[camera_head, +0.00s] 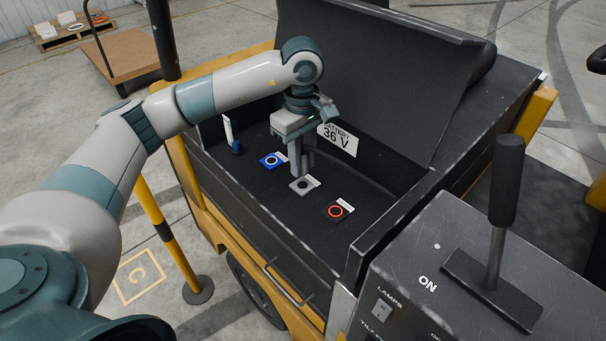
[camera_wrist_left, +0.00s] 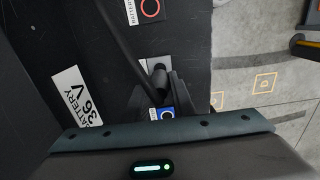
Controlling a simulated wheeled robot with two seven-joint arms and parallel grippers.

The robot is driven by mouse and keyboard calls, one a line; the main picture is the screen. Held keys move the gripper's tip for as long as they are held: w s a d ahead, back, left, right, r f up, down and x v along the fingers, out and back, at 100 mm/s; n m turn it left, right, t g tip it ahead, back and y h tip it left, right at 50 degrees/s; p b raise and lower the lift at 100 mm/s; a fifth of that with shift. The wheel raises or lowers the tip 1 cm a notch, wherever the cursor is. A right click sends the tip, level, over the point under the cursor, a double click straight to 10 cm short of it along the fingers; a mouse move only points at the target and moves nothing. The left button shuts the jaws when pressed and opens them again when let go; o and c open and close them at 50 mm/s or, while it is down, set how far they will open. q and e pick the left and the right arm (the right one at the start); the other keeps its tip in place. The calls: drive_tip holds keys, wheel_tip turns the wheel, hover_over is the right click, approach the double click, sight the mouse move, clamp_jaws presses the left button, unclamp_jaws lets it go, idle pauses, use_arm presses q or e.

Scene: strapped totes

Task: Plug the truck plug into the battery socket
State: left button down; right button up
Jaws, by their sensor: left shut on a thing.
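My left gripper (camera_head: 299,170) points down into the open battery box, just behind the grey socket plate (camera_head: 304,186). In the left wrist view it is shut on a dark plug-like piece (camera_wrist_left: 159,74) with a black cable running from it. The fingers hide most of this piece, and I cannot tell whether it touches a socket. A blue socket plate (camera_head: 272,160) lies to the left of the gripper and a red-ringed socket plate (camera_head: 338,211) to the right. The blue one also shows beside the fingers in the left wrist view (camera_wrist_left: 166,113). My right gripper is out of view.
The box's dark lid (camera_head: 375,60) stands open behind. A "BATTERY 36 V" label (camera_head: 338,141) is at the back. A blue piece (camera_head: 236,147) with a white tag stands at the box's left. A lever panel (camera_head: 440,270) is at front right, and a striped post (camera_head: 166,235) at front left.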

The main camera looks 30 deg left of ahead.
use_arm(q)
drive_tip(key=shift+r, duration=0.8)
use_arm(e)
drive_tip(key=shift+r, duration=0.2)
use_arm(q)
drive_tip(key=shift+r, duration=0.1)
drive_tip(key=shift+r+p, duration=0.85)
drive_tip(key=shift+r, duration=2.1)
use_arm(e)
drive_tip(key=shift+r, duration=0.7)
